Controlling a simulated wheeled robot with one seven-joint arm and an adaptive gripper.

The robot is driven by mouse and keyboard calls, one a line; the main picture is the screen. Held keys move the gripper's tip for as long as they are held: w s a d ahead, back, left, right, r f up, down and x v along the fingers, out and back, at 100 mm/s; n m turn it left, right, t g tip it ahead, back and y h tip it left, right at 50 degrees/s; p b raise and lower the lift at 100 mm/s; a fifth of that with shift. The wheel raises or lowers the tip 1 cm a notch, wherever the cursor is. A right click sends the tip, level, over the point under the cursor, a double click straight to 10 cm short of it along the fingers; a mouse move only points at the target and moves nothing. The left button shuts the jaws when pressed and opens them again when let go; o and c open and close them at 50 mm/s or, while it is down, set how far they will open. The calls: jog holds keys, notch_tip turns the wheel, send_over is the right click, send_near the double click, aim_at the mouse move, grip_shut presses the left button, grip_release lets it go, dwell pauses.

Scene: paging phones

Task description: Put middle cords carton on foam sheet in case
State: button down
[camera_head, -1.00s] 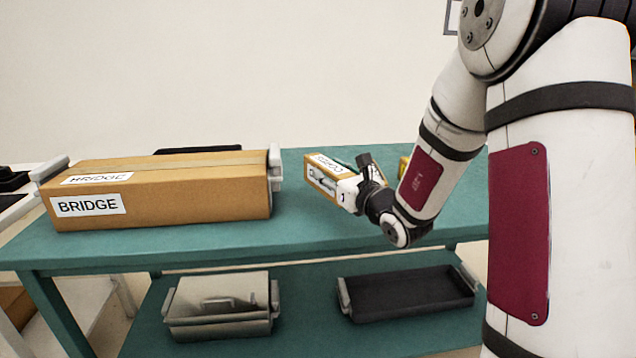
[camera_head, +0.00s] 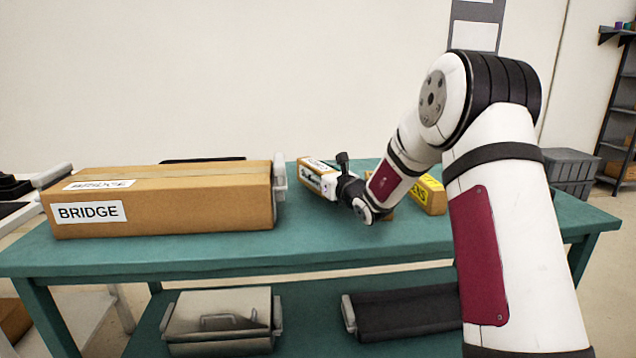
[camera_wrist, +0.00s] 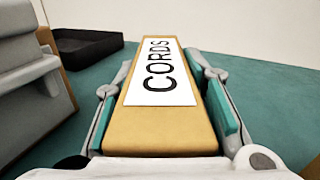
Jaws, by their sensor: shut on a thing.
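My gripper (camera_head: 336,180) is shut on a brown carton (camera_head: 311,163) above or at the teal table, right of the BRIDGE carton. In the wrist view the held carton (camera_wrist: 160,130) lies between the two teal-padded fingers, with a white CORDS label (camera_wrist: 160,75) facing up. A grey case with a handle (camera_wrist: 30,80) stands at the left of the wrist view. I cannot make out a foam sheet, and cannot tell whether the held carton touches the table.
A long BRIDGE carton (camera_head: 170,205) fills the table's left. A yellow-labelled carton (camera_head: 433,195) is behind my arm. A dark tray (camera_wrist: 85,48) lies beyond the held carton. A pale lidded case (camera_head: 220,318) and a dark tray (camera_head: 400,315) are on the lower shelf.

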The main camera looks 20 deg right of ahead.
jog(key=shift+f, duration=0.95)
jog(key=shift+b, duration=0.3)
jog(key=shift+f, duration=0.2)
jog(key=c, duration=1.1)
grip_release()
jog(key=shift+o, duration=0.2)
